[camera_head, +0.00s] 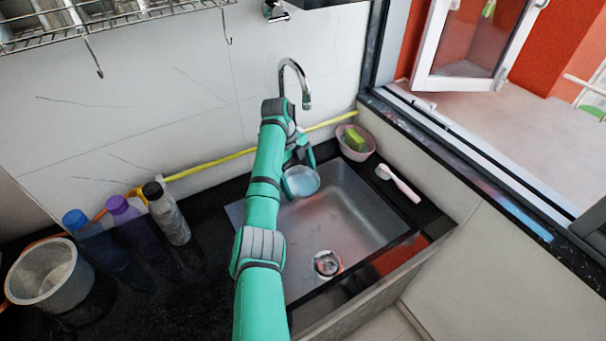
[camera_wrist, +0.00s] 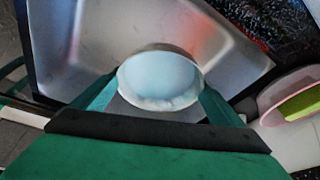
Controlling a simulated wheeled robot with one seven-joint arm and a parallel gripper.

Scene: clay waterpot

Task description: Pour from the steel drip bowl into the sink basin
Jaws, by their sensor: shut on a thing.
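The drip bowl (camera_head: 300,181) is a small round bowl with a pale blue inside. My gripper (camera_head: 297,158) is shut on it and holds it over the back left part of the steel sink basin (camera_head: 350,215). In the wrist view the bowl (camera_wrist: 160,77) sits between the two green fingers of my gripper (camera_wrist: 160,95), with the basin (camera_wrist: 100,30) beyond it. The bowl looks tilted toward the head camera. I cannot tell whether the pale blue is liquid or the bowl's own surface.
A chrome faucet (camera_head: 296,80) rises behind my arm. A pink bowl with a green sponge (camera_head: 355,143) and a white-pink brush (camera_head: 399,184) lie right of the basin. Several bottles (camera_head: 166,213) and a grey pot (camera_head: 48,275) stand at the left. The basin floor around the drain (camera_head: 327,263) is clear.

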